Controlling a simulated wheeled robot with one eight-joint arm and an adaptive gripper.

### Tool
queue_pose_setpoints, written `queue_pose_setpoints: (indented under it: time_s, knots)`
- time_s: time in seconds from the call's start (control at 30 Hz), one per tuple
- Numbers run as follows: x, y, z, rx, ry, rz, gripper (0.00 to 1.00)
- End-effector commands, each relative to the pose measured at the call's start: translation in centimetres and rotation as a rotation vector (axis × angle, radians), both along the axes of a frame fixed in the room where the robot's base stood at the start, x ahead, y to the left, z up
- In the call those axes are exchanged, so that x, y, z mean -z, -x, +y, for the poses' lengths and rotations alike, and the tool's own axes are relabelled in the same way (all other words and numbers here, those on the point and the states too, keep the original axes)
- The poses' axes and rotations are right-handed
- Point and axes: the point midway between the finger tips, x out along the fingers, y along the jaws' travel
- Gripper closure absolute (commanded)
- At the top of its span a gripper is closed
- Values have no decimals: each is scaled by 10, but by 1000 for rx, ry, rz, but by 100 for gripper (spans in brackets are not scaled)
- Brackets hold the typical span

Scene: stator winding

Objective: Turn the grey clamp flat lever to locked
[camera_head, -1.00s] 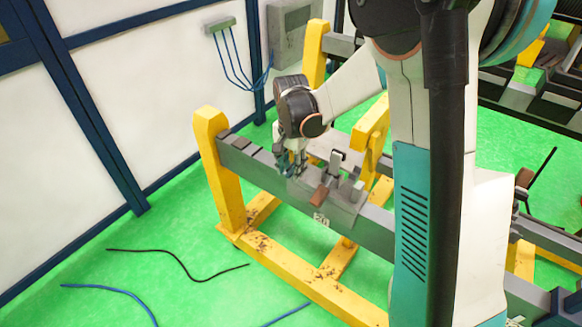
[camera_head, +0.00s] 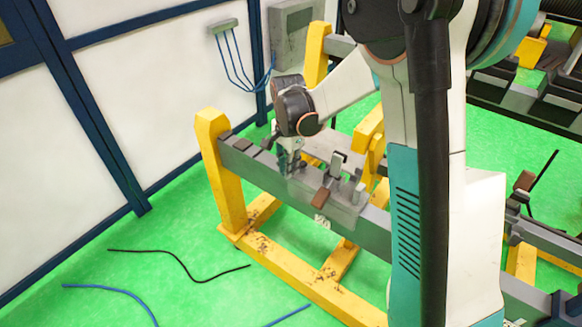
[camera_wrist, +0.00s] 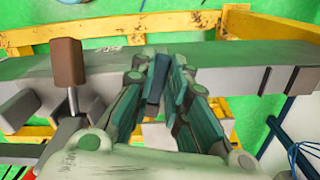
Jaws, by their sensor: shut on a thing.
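My gripper (camera_head: 288,163) is down at the top of a grey beam, at the left side of the clamp fixture. In the wrist view, my gripper (camera_wrist: 162,72) has its teal fingers closed on a narrow dark grey-blue piece (camera_wrist: 156,80), which appears to be the grey flat lever. The fingers cover most of it, so its angle is hard to judge. The grey clamp block (camera_head: 338,208) sits on the beam to the right of my gripper. Whether the lever is at locked cannot be told.
A brown handle (camera_head: 322,198) sticks out from the clamp, also seen at left in the wrist view (camera_wrist: 67,63). A grey upright part (camera_head: 336,164) stands close to it. The grey beam (camera_head: 262,172) rests on a yellow frame (camera_head: 222,170). Cables lie on the green floor.

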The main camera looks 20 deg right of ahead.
Motion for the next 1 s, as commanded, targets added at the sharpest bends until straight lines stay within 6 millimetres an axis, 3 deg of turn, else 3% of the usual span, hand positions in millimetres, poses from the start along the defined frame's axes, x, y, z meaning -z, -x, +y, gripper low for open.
queue_pose_setpoints:
  time_s: [0.47,1.0]
  knots:
    - [0,-25,3,451,0,0,100]
    - [0,-50,-8,957,0,0,100]
